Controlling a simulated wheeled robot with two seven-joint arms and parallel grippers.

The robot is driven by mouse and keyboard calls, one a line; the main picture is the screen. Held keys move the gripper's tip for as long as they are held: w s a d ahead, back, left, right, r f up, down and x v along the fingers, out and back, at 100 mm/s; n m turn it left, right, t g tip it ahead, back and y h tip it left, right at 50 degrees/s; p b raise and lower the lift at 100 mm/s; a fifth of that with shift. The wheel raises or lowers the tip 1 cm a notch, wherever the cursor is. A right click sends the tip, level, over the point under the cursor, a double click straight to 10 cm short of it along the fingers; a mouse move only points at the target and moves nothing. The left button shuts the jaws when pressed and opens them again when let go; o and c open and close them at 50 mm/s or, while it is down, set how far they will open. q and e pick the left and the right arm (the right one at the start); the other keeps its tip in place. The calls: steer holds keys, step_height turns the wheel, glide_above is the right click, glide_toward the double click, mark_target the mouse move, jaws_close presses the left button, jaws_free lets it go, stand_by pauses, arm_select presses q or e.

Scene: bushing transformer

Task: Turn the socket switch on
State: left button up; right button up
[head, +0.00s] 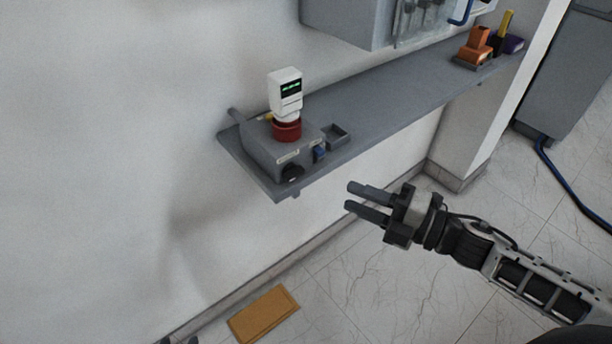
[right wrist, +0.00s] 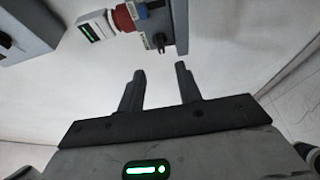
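A grey socket box (head: 262,150) sits at the left end of the wall shelf. A red round socket (head: 287,130) on its top holds a white device (head: 285,90) with a green-lit display. The box's front has a small blue part (head: 319,153) and a black knob-like switch (head: 292,173); its setting is too small to tell. In the right wrist view the black switch (right wrist: 159,42) is beyond my fingertips. My right gripper (head: 354,197) is open and empty, right of and below the box, apart from it. My left gripper (head: 180,340) barely shows at the bottom edge, its dark tips apart.
The grey shelf (head: 380,100) runs along the wall, with a small open tray (head: 335,136) beside the box. A brown board (head: 263,315) lies on the floor. The space before the box is clear.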

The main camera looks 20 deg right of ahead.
mark_target(299, 176)
steer(key=p+x, duration=0.1)
steer(key=x, duration=1)
steer(key=shift+p, duration=0.3)
jaws_close()
